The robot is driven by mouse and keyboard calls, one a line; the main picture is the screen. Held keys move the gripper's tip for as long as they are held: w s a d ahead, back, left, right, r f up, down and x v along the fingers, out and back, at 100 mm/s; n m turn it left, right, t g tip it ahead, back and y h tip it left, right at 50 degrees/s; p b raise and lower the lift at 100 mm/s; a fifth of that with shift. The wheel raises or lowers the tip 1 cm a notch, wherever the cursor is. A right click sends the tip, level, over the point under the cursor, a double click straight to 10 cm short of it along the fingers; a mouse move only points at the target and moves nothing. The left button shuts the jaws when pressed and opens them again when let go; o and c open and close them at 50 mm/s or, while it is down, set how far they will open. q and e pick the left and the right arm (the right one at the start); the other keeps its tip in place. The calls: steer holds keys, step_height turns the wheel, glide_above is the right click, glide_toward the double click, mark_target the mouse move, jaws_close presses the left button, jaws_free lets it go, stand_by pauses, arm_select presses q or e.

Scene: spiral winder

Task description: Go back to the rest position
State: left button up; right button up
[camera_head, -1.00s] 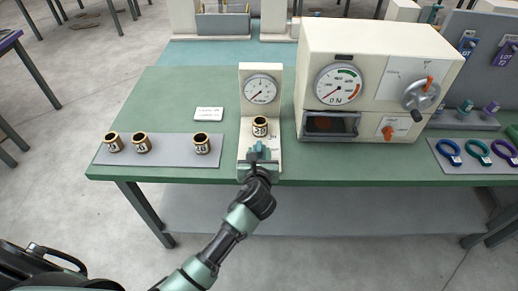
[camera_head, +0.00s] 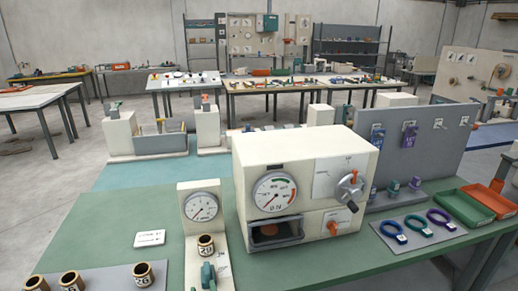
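Neither of my grippers shows clearly in the head view. A small teal piece (camera_head: 208,275) stands on the front of the cream gauge stand (camera_head: 198,187) at the bottom edge. It looks like a lever of the stand, but the picture cuts off what lies below it. A brass-rimmed can (camera_head: 206,246) with a dark label stands upright on this stand, under its dial. Several similar cans, one of them here (camera_head: 143,274), stand on a grey mat (camera_head: 112,270) at the lower left, partly cut off.
A cream machine (camera_head: 305,165) with a large gauge and a crank stands on the green table (camera_head: 310,268). Coloured rings lie on a grey mat (camera_head: 423,241) at the right, near a green tray (camera_head: 464,212) and an orange tray (camera_head: 492,203). A white card (camera_head: 150,239) lies left of the stand.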

arm_select(q)
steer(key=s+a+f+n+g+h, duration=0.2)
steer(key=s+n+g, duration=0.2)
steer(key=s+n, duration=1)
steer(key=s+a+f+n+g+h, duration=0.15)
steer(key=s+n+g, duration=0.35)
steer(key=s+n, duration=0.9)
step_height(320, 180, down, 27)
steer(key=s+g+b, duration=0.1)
steer(key=b, duration=0.1)
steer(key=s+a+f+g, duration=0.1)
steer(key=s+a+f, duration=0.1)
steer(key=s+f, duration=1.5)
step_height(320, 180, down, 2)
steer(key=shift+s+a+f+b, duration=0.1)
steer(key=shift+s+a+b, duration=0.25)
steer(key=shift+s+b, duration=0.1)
